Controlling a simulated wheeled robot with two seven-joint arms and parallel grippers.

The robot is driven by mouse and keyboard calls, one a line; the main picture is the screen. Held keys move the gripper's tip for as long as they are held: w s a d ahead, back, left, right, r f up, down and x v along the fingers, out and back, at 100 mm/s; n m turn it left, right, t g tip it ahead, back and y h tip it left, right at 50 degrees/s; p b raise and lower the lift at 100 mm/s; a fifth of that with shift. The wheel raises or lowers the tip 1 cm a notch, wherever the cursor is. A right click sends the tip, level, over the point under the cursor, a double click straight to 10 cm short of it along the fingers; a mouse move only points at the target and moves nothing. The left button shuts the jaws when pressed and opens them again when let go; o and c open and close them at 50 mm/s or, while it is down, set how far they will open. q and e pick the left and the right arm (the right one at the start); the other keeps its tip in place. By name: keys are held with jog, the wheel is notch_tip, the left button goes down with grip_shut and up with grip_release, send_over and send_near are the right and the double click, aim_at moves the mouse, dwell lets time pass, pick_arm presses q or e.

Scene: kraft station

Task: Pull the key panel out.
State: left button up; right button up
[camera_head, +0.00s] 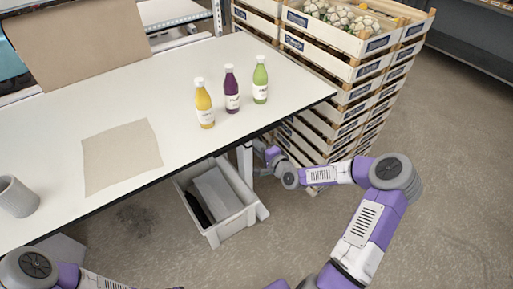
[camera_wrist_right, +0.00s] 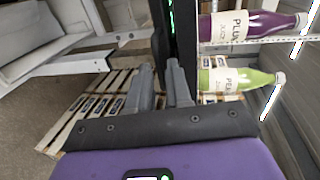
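A dark narrow strip with a green light (camera_wrist_right: 171,18) runs along the table edge in the right wrist view; it may be the key panel, but I cannot tell for sure. In the head view I cannot make out the panel at the table's front edge. My right gripper (camera_head: 268,155) is at the table's front right corner, just below the top, near the table leg. In the wrist view its two grey fingers (camera_wrist_right: 162,85) are apart, pointing at the strip. I cannot tell whether they touch it. My left gripper is out of view.
Yellow (camera_head: 204,106), purple (camera_head: 231,92) and green (camera_head: 260,82) bottles stand on the white table (camera_head: 60,130). A grey bin (camera_head: 241,219) is on the floor below the edge. Stacked wooden crates (camera_head: 345,95) stand close behind my right gripper. A cup (camera_head: 17,197) is at left.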

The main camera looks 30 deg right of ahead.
jog(key=shift+x, duration=0.75)
grip_shut()
dwell(0.9)
